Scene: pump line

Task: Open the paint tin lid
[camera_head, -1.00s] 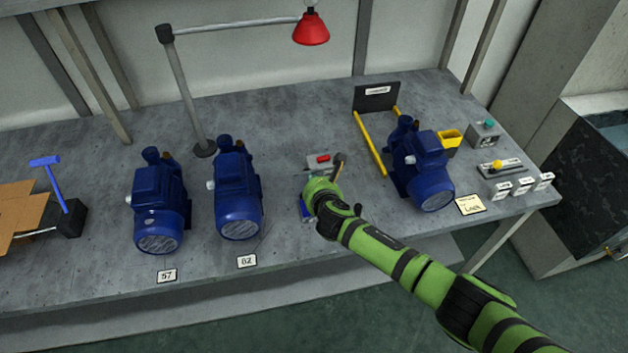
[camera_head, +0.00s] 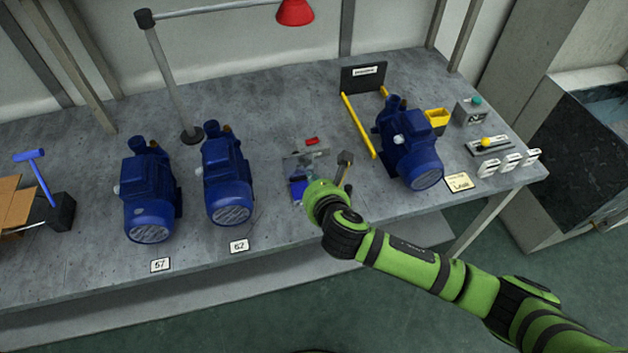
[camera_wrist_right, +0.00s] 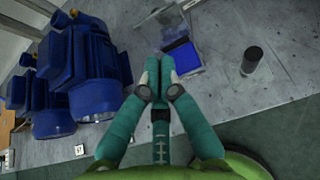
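I cannot make out a paint tin or its lid for sure. On the bench in front of my right wrist are a small blue square-topped item (camera_head: 298,188) and a dark-topped upright piece (camera_head: 345,160). In the right wrist view, the blue item (camera_wrist_right: 181,55) lies just beyond my fingertips, and the dark cylindrical piece (camera_wrist_right: 252,58) stands to their right. My right gripper (camera_wrist_right: 159,62) has its teal fingers together, with nothing visible between them. In the head view my green wrist hides the fingers. My left gripper is not in view.
Two blue pumps (camera_head: 149,195) (camera_head: 227,180) stand left of my right wrist, and another (camera_head: 411,150) stands right by yellow rails (camera_head: 358,125). A small red item (camera_head: 311,141) lies behind the blue item. A lamp post (camera_head: 170,75) rises at the back. Bare bench lies between pumps and wrist.

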